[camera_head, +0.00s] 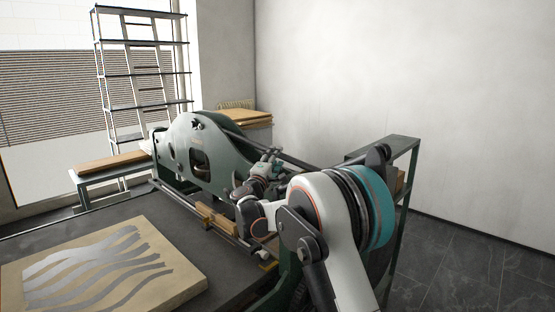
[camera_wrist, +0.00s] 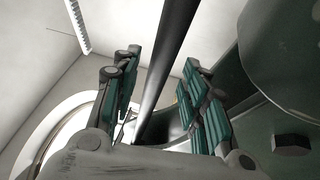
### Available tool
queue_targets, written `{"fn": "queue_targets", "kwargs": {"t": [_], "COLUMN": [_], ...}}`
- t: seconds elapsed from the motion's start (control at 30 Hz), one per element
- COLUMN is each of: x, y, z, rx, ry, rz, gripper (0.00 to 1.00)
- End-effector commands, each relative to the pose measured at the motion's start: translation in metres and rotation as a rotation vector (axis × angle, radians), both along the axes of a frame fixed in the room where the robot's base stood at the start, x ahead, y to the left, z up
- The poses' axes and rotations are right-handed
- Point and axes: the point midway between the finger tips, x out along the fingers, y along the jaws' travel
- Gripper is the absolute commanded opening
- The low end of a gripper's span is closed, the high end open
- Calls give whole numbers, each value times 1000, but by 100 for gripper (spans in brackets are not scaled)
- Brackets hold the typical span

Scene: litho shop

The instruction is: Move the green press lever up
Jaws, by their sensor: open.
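The green press (camera_head: 215,140) stands in the middle of the head view, behind my arm. My gripper (camera_head: 268,165) is beside the press's near right part and looks small there, partly hidden by my arm. In the wrist view my gripper (camera_wrist: 160,62) is open, its two teal-padded fingers apart. A dark round bar (camera_wrist: 172,38), seemingly the press lever, runs between the fingers, with gaps visible on both sides. I cannot tell its depth between them. Its lower end is hidden behind the gripper body. In the head view I cannot tell the lever apart from the other dark bars.
A stone slab with wavy grey marks (camera_head: 105,270) lies at the front left. A metal shelf rack (camera_head: 143,43) and a low bench (camera_head: 112,172) stand at the back left. Green press housing with a bolt (camera_wrist: 291,145) is close on the wrist view's right. Floor at right (camera_head: 460,262) is clear.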

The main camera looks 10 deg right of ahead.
Motion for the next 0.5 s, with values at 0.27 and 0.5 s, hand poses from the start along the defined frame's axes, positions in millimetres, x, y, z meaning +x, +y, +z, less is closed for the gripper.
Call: {"fn": "queue_targets", "kwargs": {"t": [0.27, 0.5], "x": [22, 24], "y": [-14, -14], "z": [5, 7], "rx": [1, 1], "ry": [0, 0], "rz": [0, 0], "gripper": [40, 40]}}
